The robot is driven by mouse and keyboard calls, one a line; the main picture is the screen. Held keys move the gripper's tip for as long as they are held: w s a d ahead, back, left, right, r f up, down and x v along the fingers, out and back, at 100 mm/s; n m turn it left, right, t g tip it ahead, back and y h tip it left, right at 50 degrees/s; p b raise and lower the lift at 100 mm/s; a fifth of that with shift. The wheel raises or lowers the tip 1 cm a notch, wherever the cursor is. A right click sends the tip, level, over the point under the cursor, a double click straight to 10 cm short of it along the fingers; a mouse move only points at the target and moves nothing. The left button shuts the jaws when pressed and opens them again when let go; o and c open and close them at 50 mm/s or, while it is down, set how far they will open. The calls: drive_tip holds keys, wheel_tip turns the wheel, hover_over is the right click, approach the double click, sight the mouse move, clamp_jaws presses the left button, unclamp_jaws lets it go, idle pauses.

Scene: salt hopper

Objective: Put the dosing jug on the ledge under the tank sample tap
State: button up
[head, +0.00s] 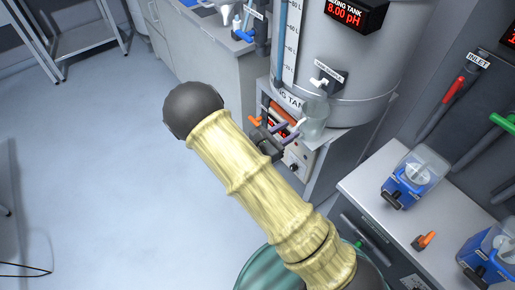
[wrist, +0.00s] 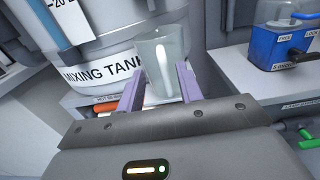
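The dosing jug (head: 314,118), a clear greyish beaker, is upright in front of the tank, just below the tap (head: 322,83) labelled as the sample tap. It also shows in the wrist view (wrist: 163,55). My gripper (wrist: 163,84) has its two purple fingers against both sides of the jug's lower part. In the head view my gripper (head: 291,131) reaches the jug from the left. The ledge (head: 337,133) is the pale top under the tank. The jug's base is at its front edge; whether it touches the ledge I cannot tell.
The mixing tank (head: 360,60) rises right behind the jug. An orange-handled valve (head: 256,121) and a panel sit below the ledge. At right a counter (head: 375,185) holds blue dosing units (head: 411,180) and an orange piece (head: 424,240). The floor at left is clear.

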drive_tip(key=v, duration=1.3)
drive_tip(key=shift+b, duration=0.45)
drive_tip(key=shift+d, duration=0.1)
drive_tip(key=s+d+r+m+g+y+p, duration=0.3)
drive_tip(key=s+d+m+g, duration=0.1)
drive_tip(key=d+m+g, duration=0.25)
drive_tip(key=s+d+r+m+g+y+p, duration=0.2)
drive_tip(key=s+d+r+m+g+y, duration=0.15)
drive_tip(key=d+m+g, duration=0.3)
drive_tip(key=s+d+r+m+t+y+p, duration=0.1)
drive_tip(key=d+r+m+t+y+p, duration=0.2)
drive_tip(key=r+m+t+y+p, duration=0.2)
wheel_tip(320, 180, up, 6)
drive_tip(key=m+y, duration=0.3)
drive_tip(key=m, duration=0.4)
drive_tip(key=shift+s, duration=0.3)
drive_tip(key=shift+d, duration=0.1)
